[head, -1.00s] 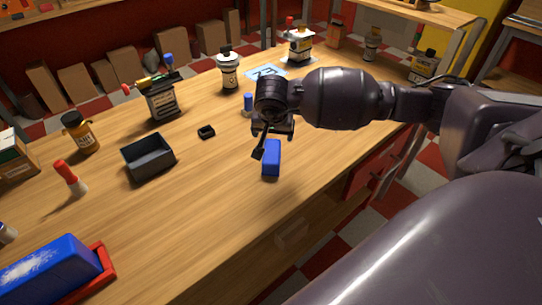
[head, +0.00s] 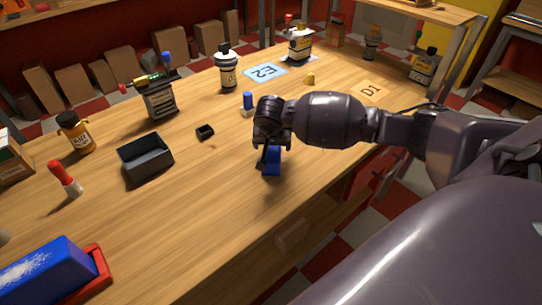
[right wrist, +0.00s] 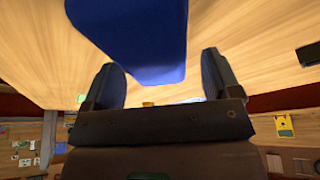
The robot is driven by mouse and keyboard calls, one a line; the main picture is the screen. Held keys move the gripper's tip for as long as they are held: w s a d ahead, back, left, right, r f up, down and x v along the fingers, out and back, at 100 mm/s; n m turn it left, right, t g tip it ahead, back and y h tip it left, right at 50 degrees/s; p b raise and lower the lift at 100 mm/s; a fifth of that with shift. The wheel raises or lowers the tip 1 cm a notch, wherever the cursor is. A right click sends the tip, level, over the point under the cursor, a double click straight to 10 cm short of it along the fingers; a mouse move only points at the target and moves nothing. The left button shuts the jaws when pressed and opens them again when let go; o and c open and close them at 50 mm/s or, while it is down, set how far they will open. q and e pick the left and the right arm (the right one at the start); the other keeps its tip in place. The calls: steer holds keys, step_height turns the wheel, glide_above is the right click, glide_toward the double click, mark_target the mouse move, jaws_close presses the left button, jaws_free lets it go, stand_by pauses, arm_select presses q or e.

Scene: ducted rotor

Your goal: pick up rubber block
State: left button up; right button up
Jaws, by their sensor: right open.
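A small blue block, the likely rubber block (head: 272,163), stands on the wooden bench near its front edge. My right gripper (head: 264,160) is right above and over it in the head view and hides part of it. In the right wrist view the blue block (right wrist: 135,30) looms large ahead of the two spread fingers of my right gripper (right wrist: 160,75). Its near end shows between the fingertips, closer to the left finger. The gripper is open, and I cannot tell whether a finger touches the block. My left gripper is not in view.
On the bench (head: 190,220) are a dark open box (head: 146,160), a small black part (head: 205,132), a blue-capped item (head: 247,102) and several bottles.

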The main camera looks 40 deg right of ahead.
steer(key=shift+x, duration=0.8)
steer(key=c, duration=1)
steer(key=shift+r, duration=0.15)
step_height(320, 180, up, 9)
steer(key=shift+r+p, duration=0.2)
steer(key=shift+p, duration=0.35)
steer(key=shift+r+p, duration=0.35)
steer(key=shift+r, duration=4.9)
